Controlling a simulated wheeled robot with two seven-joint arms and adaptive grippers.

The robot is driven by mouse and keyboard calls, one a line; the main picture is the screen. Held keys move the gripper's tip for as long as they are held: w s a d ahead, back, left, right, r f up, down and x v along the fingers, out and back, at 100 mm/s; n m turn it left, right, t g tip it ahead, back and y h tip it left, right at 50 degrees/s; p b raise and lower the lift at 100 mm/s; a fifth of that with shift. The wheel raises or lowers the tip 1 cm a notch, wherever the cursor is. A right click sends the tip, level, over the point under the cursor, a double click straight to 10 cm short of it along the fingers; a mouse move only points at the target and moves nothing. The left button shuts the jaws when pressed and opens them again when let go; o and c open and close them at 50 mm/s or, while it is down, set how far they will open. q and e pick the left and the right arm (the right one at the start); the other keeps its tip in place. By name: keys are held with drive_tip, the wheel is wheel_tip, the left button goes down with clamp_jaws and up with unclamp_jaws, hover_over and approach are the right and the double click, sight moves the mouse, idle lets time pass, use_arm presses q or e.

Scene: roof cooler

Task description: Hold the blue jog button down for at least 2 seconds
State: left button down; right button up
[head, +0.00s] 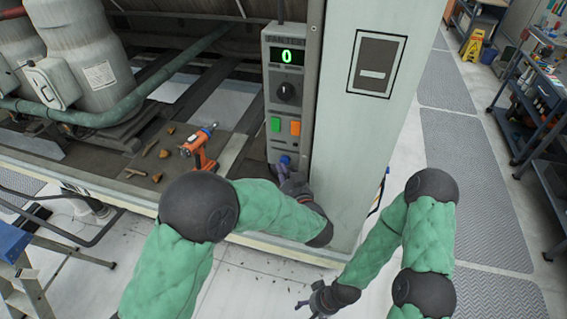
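The blue jog button (285,160) is at the bottom of a grey control panel (269,95) headed "FAN TEST". Its green display (287,57) reads 0. My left gripper (283,174) is just below the blue button, its tip close to the button's lower edge. I cannot tell whether it touches or presses the button, nor whether its fingers are open or shut. My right gripper (308,297) hangs low over the floor, away from the panel, its fingers apart and empty.
A green button (275,124), an orange button (295,127) and a black knob (287,91) sit above the blue button. An orange drill (198,146) lies left of the panel with several brown scraps. A pale post (345,150) stands right of the panel.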

use_arm(q)
drive_tip(key=shift+w+d+r, duration=0.1)
drive_tip(key=shift+w+r, duration=0.2)
drive_tip(key=shift+r, duration=0.3)
use_arm(e)
drive_tip(key=shift+w+r, duration=0.1)
drive_tip(key=shift+r, duration=0.15)
use_arm(q)
drive_tip(key=shift+s+f+p, duration=0.1)
drive_tip(key=shift+s+p, duration=0.05)
drive_tip(key=shift+p, duration=0.15)
use_arm(e)
drive_tip(key=shift+w+d, duration=0.1)
drive_tip(key=shift+w, duration=0.05)
use_arm(q)
drive_tip(key=shift+s+a+f+p, duration=0.15)
drive_tip(key=shift+s+a+p, duration=0.05)
drive_tip(key=shift+s, duration=0.45)
drive_tip(key=shift+s+a+f+p, duration=0.15)
drive_tip(key=shift+s+a, duration=0.1)
drive_tip(key=shift+s, duration=0.45)
drive_tip(key=shift+s+a+f+p, duration=0.15)
drive_tip(key=shift+s+a+p, duration=0.05)
drive_tip(key=shift+s, duration=0.45)
use_arm(e)
drive_tip(key=shift+w+r, duration=0.15)
drive_tip(key=shift+r, duration=0.35)
